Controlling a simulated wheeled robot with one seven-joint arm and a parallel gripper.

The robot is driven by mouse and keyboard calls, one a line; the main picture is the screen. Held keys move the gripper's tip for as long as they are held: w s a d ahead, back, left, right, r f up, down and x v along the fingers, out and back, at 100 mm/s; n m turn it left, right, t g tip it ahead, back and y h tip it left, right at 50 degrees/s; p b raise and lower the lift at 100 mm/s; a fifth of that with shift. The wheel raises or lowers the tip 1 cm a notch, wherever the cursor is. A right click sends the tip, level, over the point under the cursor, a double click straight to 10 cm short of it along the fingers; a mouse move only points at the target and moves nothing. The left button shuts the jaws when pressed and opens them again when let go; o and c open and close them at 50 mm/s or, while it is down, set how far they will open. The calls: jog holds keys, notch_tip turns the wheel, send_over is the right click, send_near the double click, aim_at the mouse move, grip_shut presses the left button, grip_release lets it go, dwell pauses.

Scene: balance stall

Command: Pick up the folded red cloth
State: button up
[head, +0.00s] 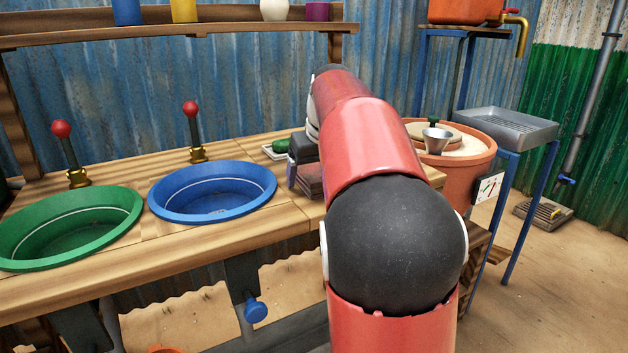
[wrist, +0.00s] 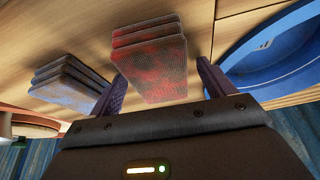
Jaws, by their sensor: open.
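The folded red cloth (wrist: 152,62) is a stack of layers with a mottled red and grey face. It lies on the wooden counter (wrist: 225,10) in the wrist view. My gripper (wrist: 161,75) is open, with one purple finger on each side of the cloth's near part. I cannot tell whether either finger touches it. In the head view my arm reaches over the counter, and the red cloth (head: 310,181) shows as a small dark reddish stack beside the arm, partly hidden.
A folded grey-blue cloth (wrist: 70,84) lies close to the left finger in the wrist view. A blue basin (head: 212,192) and a green basin (head: 70,228) are set in the counter. A terracotta tub (head: 465,176) stands beyond my arm.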

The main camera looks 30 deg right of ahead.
jog(key=shift+f, duration=0.2)
jog(key=c, duration=1.1)
